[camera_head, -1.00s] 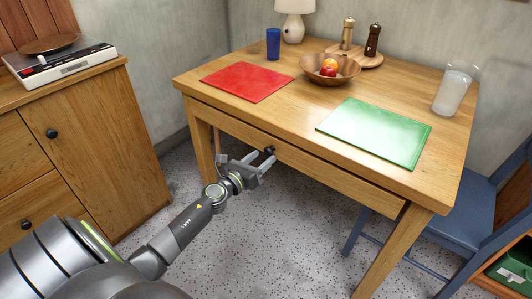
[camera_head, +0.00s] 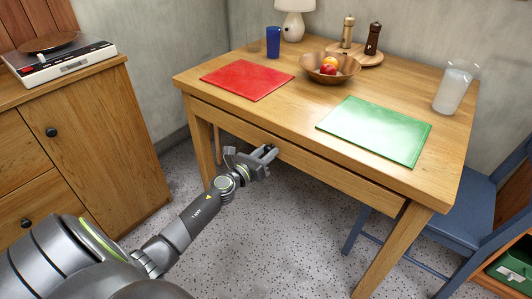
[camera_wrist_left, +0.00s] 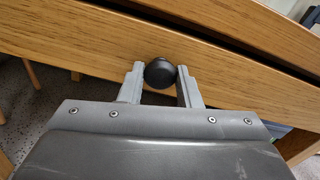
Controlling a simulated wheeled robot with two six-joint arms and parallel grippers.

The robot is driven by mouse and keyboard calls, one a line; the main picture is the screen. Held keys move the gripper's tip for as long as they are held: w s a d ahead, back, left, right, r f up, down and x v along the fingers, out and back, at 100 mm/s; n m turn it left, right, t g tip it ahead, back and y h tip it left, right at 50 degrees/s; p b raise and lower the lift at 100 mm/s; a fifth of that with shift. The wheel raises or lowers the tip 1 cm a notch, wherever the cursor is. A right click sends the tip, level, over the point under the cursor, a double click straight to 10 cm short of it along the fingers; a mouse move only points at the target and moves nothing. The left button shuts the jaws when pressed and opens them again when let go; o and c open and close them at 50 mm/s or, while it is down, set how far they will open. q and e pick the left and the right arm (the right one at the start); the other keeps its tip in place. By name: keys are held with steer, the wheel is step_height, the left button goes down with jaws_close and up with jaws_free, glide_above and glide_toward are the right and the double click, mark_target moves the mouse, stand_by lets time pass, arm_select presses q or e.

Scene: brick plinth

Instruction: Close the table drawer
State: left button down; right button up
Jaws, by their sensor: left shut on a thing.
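The wooden table (camera_head: 300,100) has one long drawer (camera_head: 330,172) under its top. A dark gap runs along the drawer front's upper edge; how far the drawer stands out is hard to tell. The drawer's round dark knob (camera_wrist_left: 160,73) sits between the fingers of my left gripper (camera_wrist_left: 161,82) in the left wrist view, and the gripper is shut on it. In the head view my left gripper (camera_head: 270,153) is at the middle of the drawer front and mostly hides the knob. My right gripper is not in view.
On the table are a red mat (camera_head: 246,81), a green mat (camera_head: 375,131), a fruit bowl (camera_head: 331,74), a blue cup (camera_head: 273,42) and a glass (camera_head: 454,90). A cabinet (camera_head: 95,150) stands left, a blue chair (camera_head: 455,215) right. The floor before the drawer is open.

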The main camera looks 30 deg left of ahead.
mark_target(274, 146)
arm_select(q)
steer(key=shift+w, duration=0.45)
steer(key=shift+w+d+b, duration=0.15)
steer(key=shift+w+b, duration=0.15)
steer(key=shift+w, duration=1.15)
steer(key=shift+r, duration=0.15)
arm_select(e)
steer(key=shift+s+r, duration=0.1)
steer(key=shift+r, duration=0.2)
arm_select(q)
steer(key=c, duration=1.3)
jaws_free()
steer(key=shift+o, duration=1.2)
steer(key=shift+w, duration=0.2)
steer(key=shift+s, duration=0.1)
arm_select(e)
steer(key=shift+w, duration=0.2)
